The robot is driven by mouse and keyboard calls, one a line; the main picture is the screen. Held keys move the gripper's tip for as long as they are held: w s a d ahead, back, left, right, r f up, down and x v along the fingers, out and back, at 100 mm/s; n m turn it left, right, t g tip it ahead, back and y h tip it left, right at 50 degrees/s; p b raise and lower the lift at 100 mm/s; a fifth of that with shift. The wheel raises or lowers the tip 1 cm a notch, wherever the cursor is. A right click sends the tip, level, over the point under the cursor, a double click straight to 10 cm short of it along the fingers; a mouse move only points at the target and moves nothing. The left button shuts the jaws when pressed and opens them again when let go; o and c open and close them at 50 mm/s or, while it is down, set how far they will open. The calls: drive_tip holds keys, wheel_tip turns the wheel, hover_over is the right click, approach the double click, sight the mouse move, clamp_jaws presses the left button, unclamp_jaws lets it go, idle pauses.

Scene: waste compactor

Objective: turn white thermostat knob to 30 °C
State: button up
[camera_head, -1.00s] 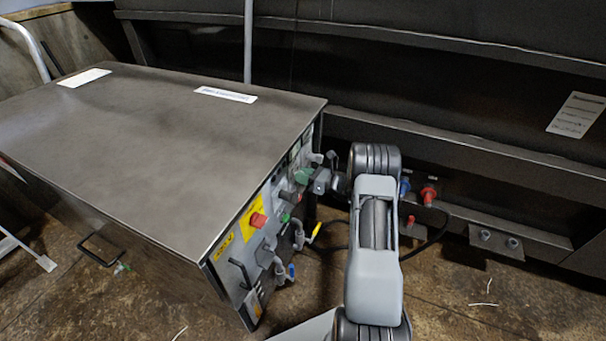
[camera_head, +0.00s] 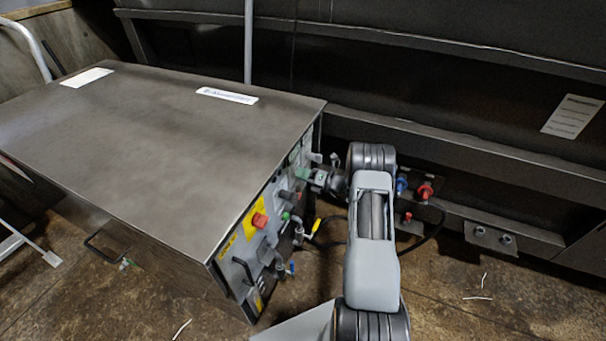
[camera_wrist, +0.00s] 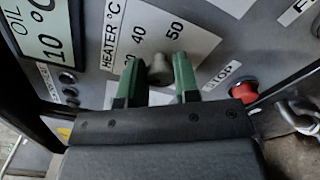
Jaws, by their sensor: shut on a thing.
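The thermostat knob (camera_wrist: 159,69) is pale grey-white and sits on the plate marked "HEATER °C" (camera_wrist: 150,28) in the wrist view. Printed numbers 40 and 50 show above it, and a partly hidden number shows at its left. My gripper (camera_wrist: 158,78) has its green fingers on either side of the knob and is shut on it. Which number the knob points to cannot be told. In the head view my gripper (camera_head: 318,178) is at the far end of the control panel, and the knob is hidden there.
The panel belongs to a metal cabinet (camera_head: 170,130). A red stop button (camera_wrist: 244,92) is right of my fingers in the wrist view. The oil display (camera_wrist: 45,30) is at the left. Another red button (camera_head: 259,220) and valves with coloured handles (camera_head: 317,226) line the panel.

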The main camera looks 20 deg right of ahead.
drive_tip(key=shift+f+m, duration=0.1)
drive_tip(key=shift+m, duration=0.3)
drive_tip(key=o, duration=0.9)
drive_tip(key=shift+s+d, duration=0.1)
drive_tip(key=v, duration=1.3)
drive_tip(key=shift+s+d+p, duration=0.2)
drive_tip(key=shift+s+p, duration=0.1)
